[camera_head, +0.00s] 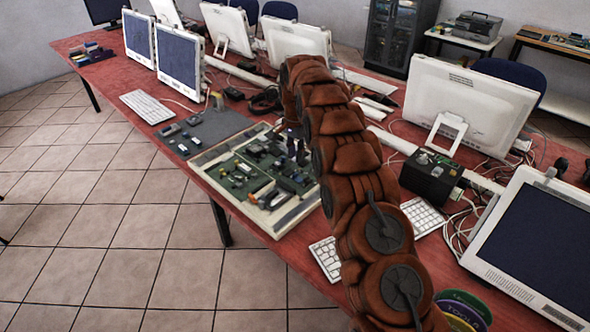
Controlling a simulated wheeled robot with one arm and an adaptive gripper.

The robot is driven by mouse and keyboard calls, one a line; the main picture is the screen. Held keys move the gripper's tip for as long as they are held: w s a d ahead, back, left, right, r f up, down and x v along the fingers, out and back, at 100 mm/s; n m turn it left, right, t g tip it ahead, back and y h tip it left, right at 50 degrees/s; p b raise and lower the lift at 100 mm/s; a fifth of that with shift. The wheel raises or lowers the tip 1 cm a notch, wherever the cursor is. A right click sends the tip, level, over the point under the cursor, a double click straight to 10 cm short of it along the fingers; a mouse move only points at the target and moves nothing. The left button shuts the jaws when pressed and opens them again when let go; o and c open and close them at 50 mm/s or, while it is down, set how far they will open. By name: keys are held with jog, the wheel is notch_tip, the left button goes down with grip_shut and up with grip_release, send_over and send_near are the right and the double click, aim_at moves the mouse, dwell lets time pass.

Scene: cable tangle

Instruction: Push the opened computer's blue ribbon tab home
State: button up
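The opened computer (208,160) lies flat on the red table, a pale frame around a green circuit board with several dark and metallic parts. I cannot make out its blue ribbon tab; it is too small to tell or hidden. My brown segmented arm rises from the lower right, bends over and covers the board's right side. My gripper (294,146) shows only as a small dark shape at the arm's far end, over the board's upper right part. I cannot see whether its fingers are apart, or whether it touches anything.
A grey mat (215,128) with small parts lies behind the opened computer. A black box (430,177), a keyboard (424,216) and loose cables (462,222) lie right of my arm. White monitors (470,105) stand along the red table (110,72). The tiled floor at left is clear.

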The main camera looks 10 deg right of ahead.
aim_at(295, 174)
jog(key=shift+w+f, duration=0.3)
jog(key=shift+w, duration=0.05)
jog(key=shift+f, duration=0.35)
jog(key=shift+f+p, duration=1.1)
jog(key=shift+f, duration=2.5)
grip_shut()
